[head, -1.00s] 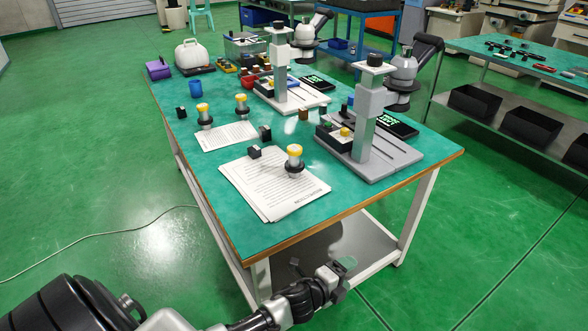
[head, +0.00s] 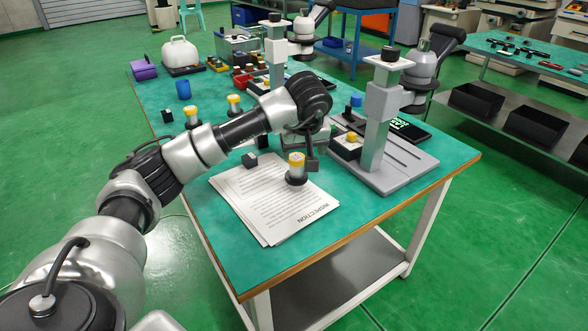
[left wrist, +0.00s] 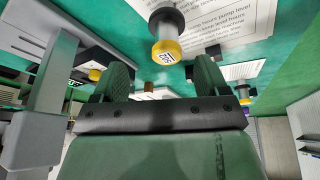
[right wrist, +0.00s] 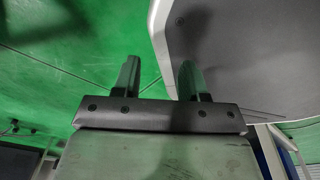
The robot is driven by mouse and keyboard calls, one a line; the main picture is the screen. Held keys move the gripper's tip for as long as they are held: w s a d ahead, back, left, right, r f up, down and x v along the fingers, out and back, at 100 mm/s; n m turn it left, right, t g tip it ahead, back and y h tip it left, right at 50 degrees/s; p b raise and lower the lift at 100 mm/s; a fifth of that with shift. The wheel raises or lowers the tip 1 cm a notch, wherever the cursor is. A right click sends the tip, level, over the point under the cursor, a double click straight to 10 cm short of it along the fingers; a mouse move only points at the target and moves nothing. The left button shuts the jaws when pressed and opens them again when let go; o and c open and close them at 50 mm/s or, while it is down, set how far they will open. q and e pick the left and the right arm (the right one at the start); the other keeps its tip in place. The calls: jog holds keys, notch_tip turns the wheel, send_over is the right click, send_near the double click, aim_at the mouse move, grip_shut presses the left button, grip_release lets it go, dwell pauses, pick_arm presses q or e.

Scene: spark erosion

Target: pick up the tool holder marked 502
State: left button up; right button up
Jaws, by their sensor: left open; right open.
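A tool holder with a yellow top and black flange (head: 296,168) stands on the paper sheets in the head view. In the left wrist view this holder (left wrist: 166,32) shows a white label that appears to read 502, upside down. Two similar holders (head: 192,117) (head: 234,104) stand farther back left; their labels are unreadable. My left gripper (head: 312,160) is over the table, just right of the near holder; its fingers (left wrist: 161,78) are open and empty, apart from it. My right gripper (right wrist: 160,80) is open and empty beside a grey panel, outside the head view.
A grey stand (head: 378,125) rises right of the near holder, with a second stand behind. The table's front corner is clear.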

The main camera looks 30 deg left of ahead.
aim_at(298, 159)
pick_arm(q)
jog(key=a+f, duration=0.1)
jog(key=w+a+f, duration=0.1)
jog(key=f, duration=0.1)
jog(key=shift+a+y, duration=0.2)
jog(key=shift+y, duration=0.2)
jog(key=shift+w+a+f, duration=0.1)
jog(key=shift+w+f, duration=0.05)
jog(key=shift+f, duration=0.2)
jog(key=x, duration=0.5)
jog(key=shift+w+f, duration=0.25)
jog(key=shift+w, duration=0.15)
pick_arm(e)
jog(key=shift+s+d+f, duration=0.1)
jog(key=shift+s+d, duration=0.1)
jog(key=shift+s, duration=0.3)
pick_arm(q)
jog(key=shift+r, duration=0.1)
jog(key=c, duration=1.2)
